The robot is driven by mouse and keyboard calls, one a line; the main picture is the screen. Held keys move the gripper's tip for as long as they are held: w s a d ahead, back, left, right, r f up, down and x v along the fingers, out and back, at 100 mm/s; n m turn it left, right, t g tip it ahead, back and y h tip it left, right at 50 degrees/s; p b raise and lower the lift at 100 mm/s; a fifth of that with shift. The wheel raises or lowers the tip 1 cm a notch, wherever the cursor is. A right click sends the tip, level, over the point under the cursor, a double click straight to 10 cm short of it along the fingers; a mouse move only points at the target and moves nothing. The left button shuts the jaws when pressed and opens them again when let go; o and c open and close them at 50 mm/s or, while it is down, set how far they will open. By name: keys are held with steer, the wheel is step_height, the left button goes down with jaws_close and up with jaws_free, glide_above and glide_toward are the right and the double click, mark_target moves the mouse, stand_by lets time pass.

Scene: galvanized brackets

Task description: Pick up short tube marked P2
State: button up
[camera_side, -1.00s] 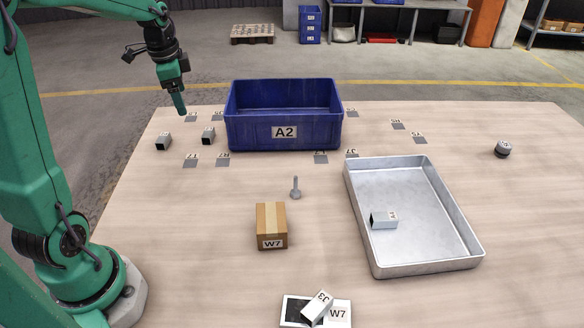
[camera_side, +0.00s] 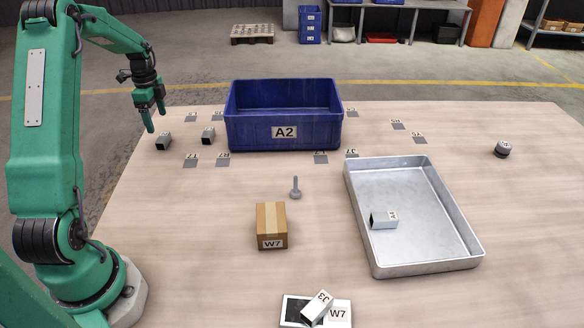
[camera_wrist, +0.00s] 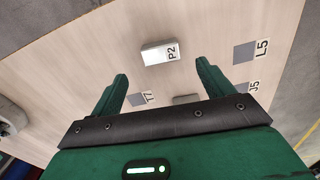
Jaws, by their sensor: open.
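The short tube marked P2 (camera_wrist: 158,52) is a small grey-white block-like piece with a black label. It lies on the table ahead of my fingertips in the wrist view. It appears to be the left of two small tubes in the side view (camera_side: 163,141). My gripper (camera_side: 156,122) is open and empty, above the table and close to that tube, at the far left. Its two green fingers also show spread apart in the wrist view (camera_wrist: 161,72), with the tube beyond the gap and not touched.
Another short tube (camera_side: 208,136) lies just right, before the blue A2 bin (camera_side: 284,132). A cardboard box (camera_side: 271,225), a bolt (camera_side: 296,189) and a metal tray (camera_side: 425,222) stand farther right. Flat grey marked patches such as L5 (camera_wrist: 244,52) lie nearby.

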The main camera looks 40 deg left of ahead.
mark_target(162, 137)
steer(key=shift+w+f, duration=0.1)
steer(key=shift+f, duration=3.75)
steer(key=c, duration=1.1)
steer(key=shift+r, duration=0.15)
steer(key=shift+r, duration=0.55)
steer(key=r, duration=0.3)
steer(key=shift+w+d+r, duration=0.1)
steer(key=shift+d, duration=0.2)
steer(key=w+d+r, duration=0.1)
steer(key=d+r, duration=0.1)
steer(key=d, duration=0.1)
steer(key=d+r, duration=0.2)
steer(key=d, duration=0.2)
steer(key=w+d+r, duration=0.1)
steer(key=d+r, duration=0.1)
steer(key=d, duration=0.1)
steer(key=shift+w+d+r, duration=0.2)
steer(key=shift+w+d, duration=0.15)
steer(key=shift+d, duration=0.05)
